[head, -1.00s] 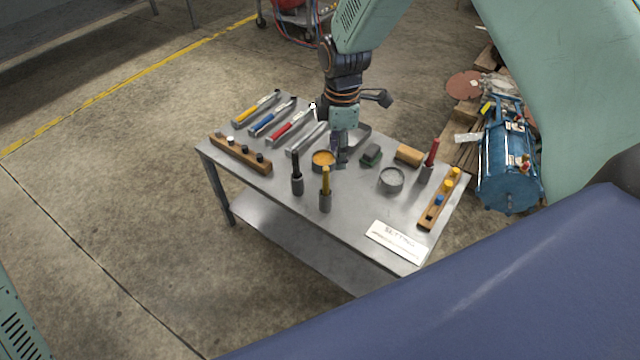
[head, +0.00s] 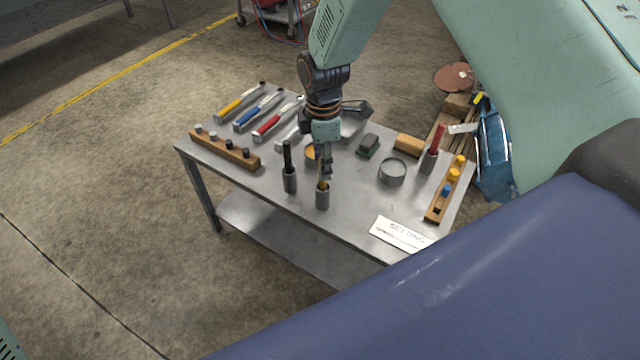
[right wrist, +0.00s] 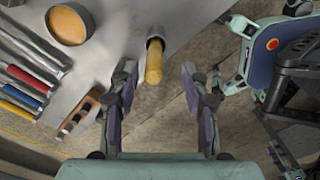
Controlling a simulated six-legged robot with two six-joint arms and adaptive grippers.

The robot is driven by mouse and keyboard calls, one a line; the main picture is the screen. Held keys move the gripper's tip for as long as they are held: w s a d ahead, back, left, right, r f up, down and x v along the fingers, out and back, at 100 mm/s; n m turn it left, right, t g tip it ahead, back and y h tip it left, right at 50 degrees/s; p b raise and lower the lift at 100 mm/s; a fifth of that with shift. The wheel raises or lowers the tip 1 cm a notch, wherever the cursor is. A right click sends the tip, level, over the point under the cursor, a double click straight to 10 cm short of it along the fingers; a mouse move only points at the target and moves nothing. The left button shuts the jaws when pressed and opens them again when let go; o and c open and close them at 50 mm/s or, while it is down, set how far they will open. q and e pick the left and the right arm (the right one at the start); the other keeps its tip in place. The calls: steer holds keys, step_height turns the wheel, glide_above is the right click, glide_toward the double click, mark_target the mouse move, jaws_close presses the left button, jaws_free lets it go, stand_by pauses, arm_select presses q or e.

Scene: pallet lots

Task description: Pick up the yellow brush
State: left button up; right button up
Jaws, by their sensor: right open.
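The yellow brush (head: 323,186) stands in a grey cylindrical holder (head: 322,200) near the table's front edge. In the head view most of its handle is hidden behind my right gripper (head: 325,168). In the right wrist view the yellow brush (right wrist: 154,64) shows end-on, with its holder behind it. My right gripper (right wrist: 158,72) is open there, one finger on each side of the yellow handle with a gap at both sides. The handle is not gripped. I cannot tell how deep it sits between the fingers. My left gripper is out of view.
A black-handled brush (head: 287,156) stands close left of the yellow one. A red brush (head: 437,139) stands farther right. An orange-filled tin (head: 310,153), a grey tin (head: 392,171), a white sign (head: 399,233) and wooden peg blocks share the metal table (head: 345,220).

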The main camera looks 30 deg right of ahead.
mark_target(323, 184)
steer(key=f, duration=0.1)
steer(key=f+b, duration=0.1)
steer(key=f, duration=0.2)
steer(key=shift+w+d+f+b, duration=0.25)
steer(key=shift+d+b, duration=0.1)
steer(key=shift+a+f, duration=0.1)
steer(key=shift+a, duration=0.2)
steer(key=shift+d, duration=0.25)
steer(key=shift+c, duration=1.2)
steer(key=shift+a, duration=0.15)
steer(key=c, duration=0.4)
jaws_close()
